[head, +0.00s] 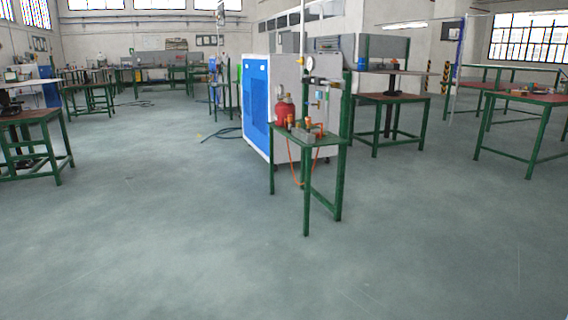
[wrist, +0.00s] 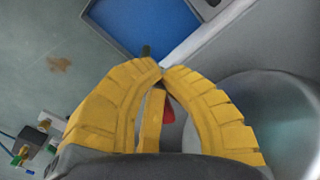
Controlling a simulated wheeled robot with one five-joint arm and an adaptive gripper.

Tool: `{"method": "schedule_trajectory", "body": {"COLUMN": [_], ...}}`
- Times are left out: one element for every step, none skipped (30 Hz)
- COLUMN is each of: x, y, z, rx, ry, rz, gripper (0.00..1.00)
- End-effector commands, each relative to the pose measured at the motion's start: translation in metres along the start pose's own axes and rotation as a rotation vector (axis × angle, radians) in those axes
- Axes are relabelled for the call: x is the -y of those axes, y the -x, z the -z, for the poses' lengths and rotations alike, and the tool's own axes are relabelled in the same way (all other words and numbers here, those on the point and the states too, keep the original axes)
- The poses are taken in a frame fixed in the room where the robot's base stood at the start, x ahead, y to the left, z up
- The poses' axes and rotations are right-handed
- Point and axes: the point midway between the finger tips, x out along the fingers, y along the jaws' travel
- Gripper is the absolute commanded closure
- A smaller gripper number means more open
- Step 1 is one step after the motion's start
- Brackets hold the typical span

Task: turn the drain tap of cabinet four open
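My gripper (wrist: 161,70) fills the middle of the wrist view. Its two yellow fingers curve inward and their tips come together, with nothing clearly held between them. A small red part (wrist: 169,110) shows behind the gap between the fingers. Small fittings with green and brass-coloured parts (wrist: 22,154) lie at the lower left of the wrist view, apart from the fingers. I cannot tell whether any of these is the drain tap, and no cabinet number is readable. In the head view, a blue and white cabinet (head: 256,98) stands near the centre; my gripper does not show there.
A green-legged stand (head: 307,185) with a red bottle (head: 285,110), a gauge (head: 309,63) and orange hoses stands before the cabinet. A workbench (head: 390,99) is behind it, another bench (head: 530,98) at right and one (head: 30,116) at left. The front floor is clear.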

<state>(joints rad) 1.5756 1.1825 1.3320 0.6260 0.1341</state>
Motion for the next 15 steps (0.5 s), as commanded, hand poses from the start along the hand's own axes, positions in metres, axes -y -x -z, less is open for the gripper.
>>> {"method": "schedule_trajectory", "body": {"x": [-0.0005,-0.0005,-0.0006,-0.0007,-0.0007,-0.0008,-0.0009,-0.0009,-0.001,-0.0011,-0.0011,-0.0012,-0.0012,-0.0013,-0.0014], "y": [-0.0053,-0.0053,-0.0053,-0.0053,-0.0053,-0.0053,-0.0053,-0.0054,-0.0054,-0.0054,-0.0054,-0.0054,-0.0053,-0.0053,-0.0052], "z": [-0.0028,-0.0025,-0.0021,-0.0017,-0.0014,-0.001,-0.0007,-0.0004,0.0001,0.0004,0.0008,0.0013,0.0017,0.0021,0.0027], "rx": [0.009,0.009,0.009,0.009,0.009,0.009,0.009,0.009,0.009,0.008,0.008,0.008,0.008,0.007,0.007], "ry": [0.001,0.001,0.001,0.001,0.001,0.001,0.001,0.001,0.001,0.001,0.001,0.001,0.001,0.001,0.001], "rz": [-0.001,-0.001,-0.001,-0.001,-0.001,-0.001,-0.001,-0.001,-0.001,-0.001,-0.001,-0.001,-0.001,-0.001,-0.001], "gripper": [1.0,1.0,1.0,1.0,1.0,1.0,1.0,1.0,1.0,1.0,1.0,1.0,1.0,1.0,1.0]}}
